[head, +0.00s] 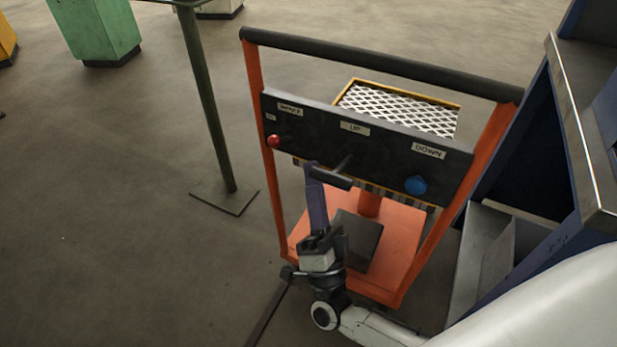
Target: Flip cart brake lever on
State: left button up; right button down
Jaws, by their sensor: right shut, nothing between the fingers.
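The cart (254,100) has an orange frame and a dark control panel (310,124). At the panel's left end is a red-knobbed lever (274,141), under a label that seems to read BRAKE (290,108). A smaller label (271,117) beside it is too small to read. My right gripper (313,168) is shut and empty, pointing up the picture in front of the panel. Its tips are below and right of the red knob, apart from it in the picture. They overlap the left end of a black T-shaped handle (332,179); I cannot tell whether they touch. My left gripper is not in view.
A blue knob (415,185) sits under the DOWN label (428,151), right of the UP label (355,128). A black push bar (380,66) spans the cart's top. A dark blue structure (560,130) stands close on the right. A post (208,110) stands left; floor between is clear.

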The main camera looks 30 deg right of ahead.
aim_at(282, 139)
jog(key=x, duration=0.8)
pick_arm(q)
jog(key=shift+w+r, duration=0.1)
pick_arm(e)
jog(key=a+f, duration=0.2)
jog(key=a, duration=0.1)
jog(key=shift+w+a+f, duration=0.15)
jog(key=shift+w+f, duration=0.05)
jog(key=shift+f, duration=0.15)
pick_arm(q)
jog(key=shift+b, duration=0.3)
pick_arm(e)
jog(key=shift+f, duration=0.1)
